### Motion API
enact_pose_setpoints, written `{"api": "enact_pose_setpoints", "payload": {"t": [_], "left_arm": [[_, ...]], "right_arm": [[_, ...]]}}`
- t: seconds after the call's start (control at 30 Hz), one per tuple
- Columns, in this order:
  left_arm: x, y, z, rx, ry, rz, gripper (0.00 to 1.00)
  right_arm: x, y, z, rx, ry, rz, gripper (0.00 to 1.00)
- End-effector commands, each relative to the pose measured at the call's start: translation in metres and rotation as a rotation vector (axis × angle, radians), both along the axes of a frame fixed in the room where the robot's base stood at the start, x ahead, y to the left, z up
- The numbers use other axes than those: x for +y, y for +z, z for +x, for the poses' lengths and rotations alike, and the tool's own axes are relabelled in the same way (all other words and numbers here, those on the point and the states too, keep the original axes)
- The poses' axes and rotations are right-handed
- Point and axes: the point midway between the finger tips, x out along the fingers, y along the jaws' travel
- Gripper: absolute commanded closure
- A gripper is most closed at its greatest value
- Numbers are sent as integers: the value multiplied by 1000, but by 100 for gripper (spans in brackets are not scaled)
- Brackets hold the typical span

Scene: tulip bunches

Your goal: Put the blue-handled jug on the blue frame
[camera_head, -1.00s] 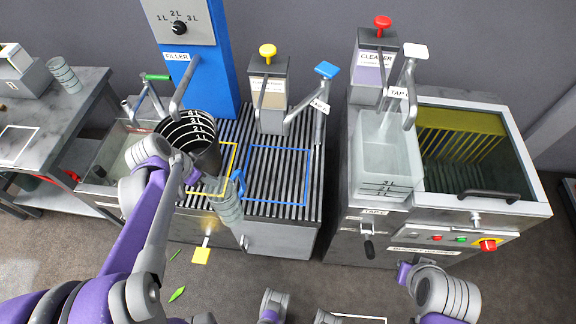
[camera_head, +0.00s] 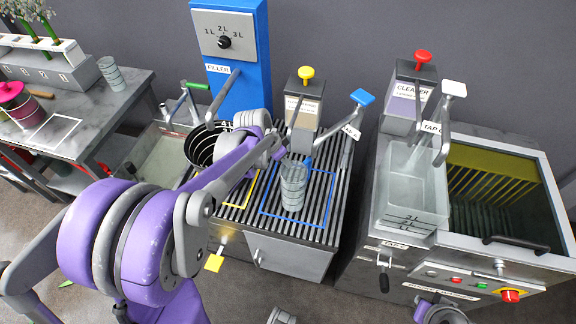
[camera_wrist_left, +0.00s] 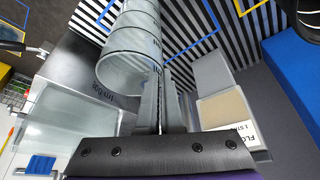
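The jug (camera_head: 293,188) is clear and ribbed, and a bit of its blue handle (camera_head: 308,161) shows in the head view. It appears upright over the area inside the blue frame (camera_head: 268,200) on the striped grate. I cannot tell whether its base touches the grate. My left gripper (camera_head: 282,152) reaches it from the left. In the left wrist view the jug (camera_wrist_left: 135,50) is at the fingertips (camera_wrist_left: 163,75), which are close together on its near side. The fingers hide the handle there. The blue frame (camera_wrist_left: 205,42) also shows there.
A dark banded bucket (camera_head: 200,146) stands left on the grate, near the yellow frame (camera_head: 243,198). A tap with a blue top (camera_head: 362,97) and a yellow-topped dispenser (camera_head: 305,95) stand behind the jug. A clear tank (camera_head: 413,190) is at right.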

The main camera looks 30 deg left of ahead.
Motion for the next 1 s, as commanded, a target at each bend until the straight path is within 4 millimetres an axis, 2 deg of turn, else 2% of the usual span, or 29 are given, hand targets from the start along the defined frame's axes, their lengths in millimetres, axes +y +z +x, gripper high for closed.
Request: {"api": "enact_pose_setpoints", "payload": {"t": [0.07,0.2,0.3,0.67,0.83,1.0], "left_arm": [[-5,0,8,0,-4,1,100],[-4,-24,9,0,-1,0,100],[-4,-35,8,0,0,0,100],[-4,-39,8,0,-1,0,100],[-4,-38,8,0,-1,0,68],[-4,-38,8,0,-1,0,67]], "right_arm": [[0,1,0,0,0,0,100],[0,-2,0,1,0,0,100],[0,-2,-1,1,0,0,100],[0,-6,-1,2,0,0,100],[0,-5,-1,2,0,0,100],[0,-4,-1,2,0,0,100]]}}
